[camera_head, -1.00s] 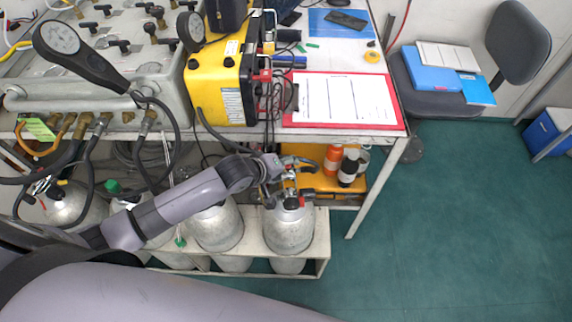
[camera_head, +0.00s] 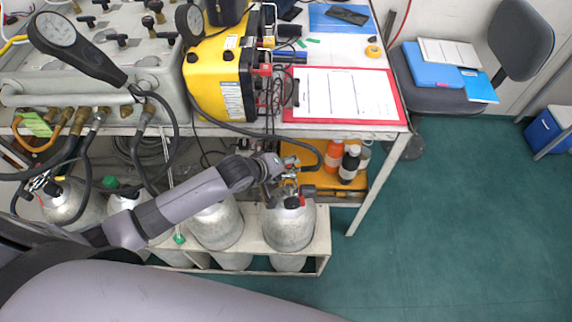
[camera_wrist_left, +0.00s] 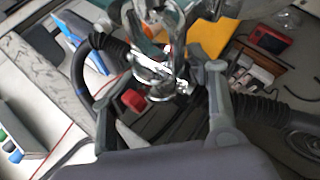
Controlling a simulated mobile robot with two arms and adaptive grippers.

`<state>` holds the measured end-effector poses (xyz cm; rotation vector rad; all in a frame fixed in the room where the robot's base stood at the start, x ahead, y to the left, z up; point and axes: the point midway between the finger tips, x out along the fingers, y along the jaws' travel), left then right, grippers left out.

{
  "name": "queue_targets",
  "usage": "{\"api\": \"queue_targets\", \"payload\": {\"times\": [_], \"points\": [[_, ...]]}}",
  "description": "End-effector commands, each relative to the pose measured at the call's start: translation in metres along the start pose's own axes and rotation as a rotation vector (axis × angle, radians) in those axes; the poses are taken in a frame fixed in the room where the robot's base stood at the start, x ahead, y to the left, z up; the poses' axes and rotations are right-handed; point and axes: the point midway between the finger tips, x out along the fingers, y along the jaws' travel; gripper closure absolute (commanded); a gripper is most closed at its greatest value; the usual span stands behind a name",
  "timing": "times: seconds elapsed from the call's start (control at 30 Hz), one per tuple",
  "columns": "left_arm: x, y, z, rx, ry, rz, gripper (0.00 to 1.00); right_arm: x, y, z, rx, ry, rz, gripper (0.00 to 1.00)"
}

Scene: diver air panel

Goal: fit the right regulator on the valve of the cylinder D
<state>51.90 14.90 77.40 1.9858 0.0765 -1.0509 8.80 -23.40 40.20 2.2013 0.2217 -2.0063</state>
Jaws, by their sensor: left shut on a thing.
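My left gripper (camera_head: 286,182) is above the valve (camera_head: 293,202) of the rightmost silver cylinder (camera_head: 289,228); no letter is readable on it. In the left wrist view the gripper (camera_wrist_left: 160,82) is shut on a chrome regulator (camera_wrist_left: 154,78) with a ring-like yoke and black hoses. The regulator (camera_head: 290,164) shows only as small metal parts in the head view. The valve's red end (camera_wrist_left: 133,100) lies close to the yoke. I cannot tell whether the yoke is around the valve or just above it. My right gripper is not in view.
Several other cylinders (camera_head: 216,225) stand left in the pale rack (camera_head: 322,240). The bench edge (camera_head: 350,131), with a red clipboard (camera_head: 400,112) and yellow unit (camera_head: 216,85), overhangs behind. Orange and black bottles (camera_head: 349,165) stand nearby.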

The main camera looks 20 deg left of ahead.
Motion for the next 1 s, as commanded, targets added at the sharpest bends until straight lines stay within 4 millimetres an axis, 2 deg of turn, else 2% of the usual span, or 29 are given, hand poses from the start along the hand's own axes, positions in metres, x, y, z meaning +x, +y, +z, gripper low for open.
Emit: {"api": "queue_targets", "payload": {"times": [0.27,1.0], "points": [[0.0,0.002,-0.001,0.0,0.002,0.005,1.0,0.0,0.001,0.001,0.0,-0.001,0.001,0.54],[0.013,-0.01,0.004,-0.001,0.002,0.005,1.0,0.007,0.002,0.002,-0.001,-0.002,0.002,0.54]]}}
